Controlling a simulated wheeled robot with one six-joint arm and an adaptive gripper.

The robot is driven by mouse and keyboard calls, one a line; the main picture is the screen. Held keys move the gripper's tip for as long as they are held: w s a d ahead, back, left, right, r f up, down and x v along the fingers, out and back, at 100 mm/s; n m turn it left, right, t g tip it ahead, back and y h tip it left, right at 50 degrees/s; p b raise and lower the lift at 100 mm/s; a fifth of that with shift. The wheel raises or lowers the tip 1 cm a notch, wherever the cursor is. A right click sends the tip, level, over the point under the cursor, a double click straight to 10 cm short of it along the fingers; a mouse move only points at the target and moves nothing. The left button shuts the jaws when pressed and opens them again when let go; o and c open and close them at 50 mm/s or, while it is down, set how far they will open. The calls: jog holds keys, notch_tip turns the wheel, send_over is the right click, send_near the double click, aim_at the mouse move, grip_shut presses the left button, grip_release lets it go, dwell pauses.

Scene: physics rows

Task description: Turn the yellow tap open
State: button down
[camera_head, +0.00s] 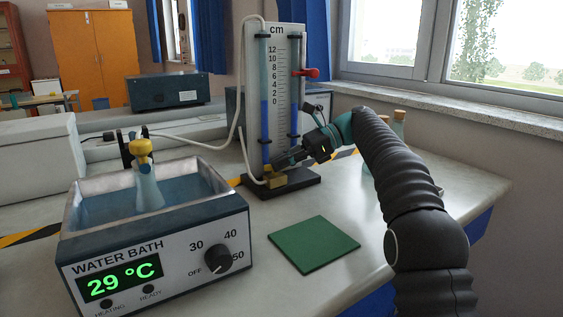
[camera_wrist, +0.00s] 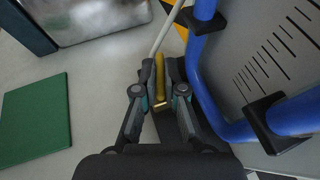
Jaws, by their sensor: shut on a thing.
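The yellow tap (camera_head: 276,182) is at the foot of the manometer (camera_head: 279,70), a white cm-scale board with blue-filled tubes on a dark base. In the wrist view its yellow handle (camera_wrist: 159,72) stands between my fingertips, pointing away from me, with brassy metal below. My gripper (camera_head: 279,164) reaches in from the right, low beside the tubes. In the wrist view, my gripper (camera_wrist: 159,82) has its two fingers closed on the handle from both sides. The fingers partly hide the tap's lower part.
A water bath (camera_head: 150,245) reading 29 °C, with a flask (camera_head: 146,190) in it, stands at left. A green mat (camera_head: 314,245) lies in front of the manometer. A red tap (camera_head: 307,72) sits higher on the board. A white hose (camera_head: 241,110) runs down the board's left.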

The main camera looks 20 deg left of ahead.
jog(key=shift+f+n+g+h, duration=0.1)
jog(key=shift+n+g+h, duration=0.2)
jog(key=shift+n+g, duration=0.1)
dwell(0.4)
jog(key=c, duration=1.3)
grip_release()
jog(key=shift+o, duration=0.2)
